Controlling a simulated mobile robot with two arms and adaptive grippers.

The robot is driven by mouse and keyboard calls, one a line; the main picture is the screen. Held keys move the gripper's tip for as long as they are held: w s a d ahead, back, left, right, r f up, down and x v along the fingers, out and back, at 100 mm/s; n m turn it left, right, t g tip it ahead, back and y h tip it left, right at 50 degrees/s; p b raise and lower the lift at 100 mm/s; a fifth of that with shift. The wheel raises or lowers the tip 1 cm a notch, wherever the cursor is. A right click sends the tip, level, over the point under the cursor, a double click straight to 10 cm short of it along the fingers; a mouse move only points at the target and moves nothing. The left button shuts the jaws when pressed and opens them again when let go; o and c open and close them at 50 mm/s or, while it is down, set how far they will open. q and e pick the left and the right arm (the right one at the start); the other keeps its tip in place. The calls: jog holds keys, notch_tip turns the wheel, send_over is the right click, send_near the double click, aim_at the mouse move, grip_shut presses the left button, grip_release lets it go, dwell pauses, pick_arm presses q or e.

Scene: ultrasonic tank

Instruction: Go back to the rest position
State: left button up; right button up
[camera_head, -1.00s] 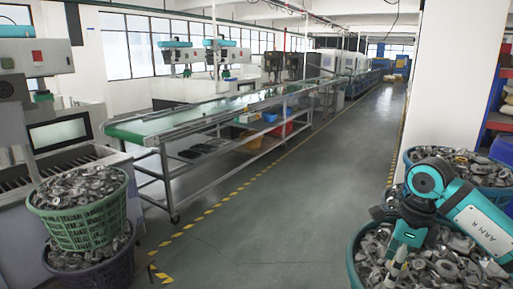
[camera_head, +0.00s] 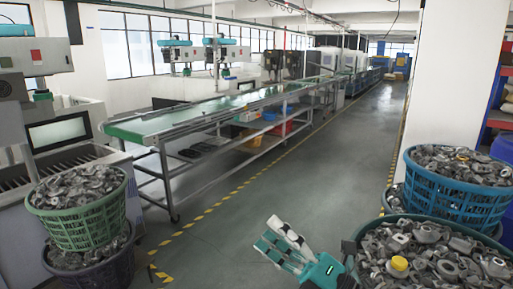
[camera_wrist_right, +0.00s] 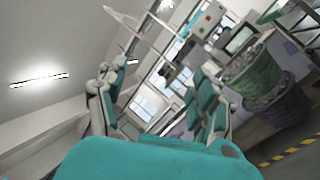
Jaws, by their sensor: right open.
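My right gripper (camera_head: 272,238) comes in at the bottom middle of the head view. It is open and empty, its fingers pointing up and to the left over bare floor, left of the teal basket. In the right wrist view its two fingers (camera_wrist_right: 155,95) stand apart with nothing between them. The teal basket (camera_head: 352,250) at the lower right is full of grey metal parts. A yellow-topped piece (camera_head: 399,265) lies on these parts, apart from the gripper. My left gripper is in neither view.
A blue basket (camera_head: 455,200) of metal parts stands behind the teal one, near a white pillar (camera_head: 450,80). A green basket (camera_head: 85,225) sits on a dark one (camera_head: 100,275) at the left. A conveyor (camera_head: 160,125) runs back. The floor (camera_head: 270,190) between is clear.

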jog(key=w+d+f+m+t+h, duration=0.1)
jog(key=d+f+m+t+h, duration=0.2)
jog(key=d+f+m+h, duration=0.6)
jog(key=w+d+f+m+t+h, duration=0.1)
jog(key=d+f+m+t+h, duration=0.2)
jog(key=m+h, duration=0.65)
jog(key=s+d+f+m+g+h, duration=0.1)
jog(key=s+d+f+m+g, duration=0.35)
jog(key=f+m, duration=0.4)
jog(key=s+f+m+g, duration=0.2)
jog(key=s+f+g, duration=0.3)
jog(key=s+f, duration=0.45)
jog(key=s+f+m+g, duration=0.2)
jog(key=s+f+g, duration=0.4)
jog(key=s, duration=0.6)
notch_tip(320, 180, down, 29)
jog(key=s+d+b, duration=0.1)
jog(key=s+b, duration=0.1)
jog(key=s, duration=0.1)
jog(key=s+d+f+g+b, duration=0.1)
jog(key=s+d+f+g, duration=0.1)
jog(key=s+f, duration=1.3)
jog(key=shift+s+d+f, duration=0.2)
jog(key=shift+d+f, duration=0.15)
jog(key=shift+d, duration=0.1)
